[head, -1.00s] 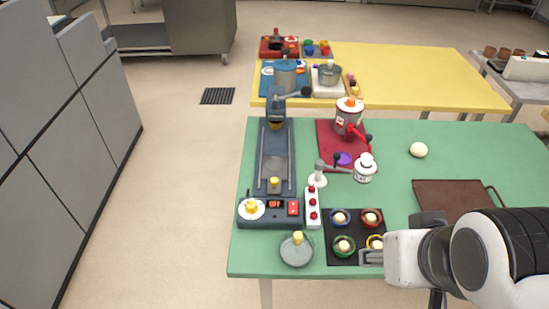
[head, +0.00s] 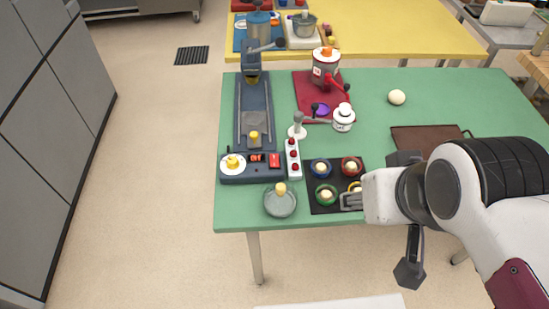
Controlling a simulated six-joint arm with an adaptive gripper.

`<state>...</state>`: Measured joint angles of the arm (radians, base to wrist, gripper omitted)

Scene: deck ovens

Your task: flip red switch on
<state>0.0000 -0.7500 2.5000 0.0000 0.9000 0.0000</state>
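A red switch (head: 274,160) sits on the front panel of a long dark blue machine (head: 253,178), just right of a small display with red characters. The display is too small to read for certain. A white strip (head: 292,146) with several red knobs stands right beside the machine. My gripper (head: 351,201) is to the right of the switch, over the front right corner of a black tray (head: 338,206). It is apart from the switch. Its fingers are small and seen from the side, so I cannot tell their opening.
The black tray holds several coloured rings with pale tops. A grey round dish (head: 280,204) with a yellow knob stands at the green table's (head: 440,85) front edge. A white pot (head: 344,118) and a red mat (head: 302,88) lie behind. A brown board (head: 422,139) is at right.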

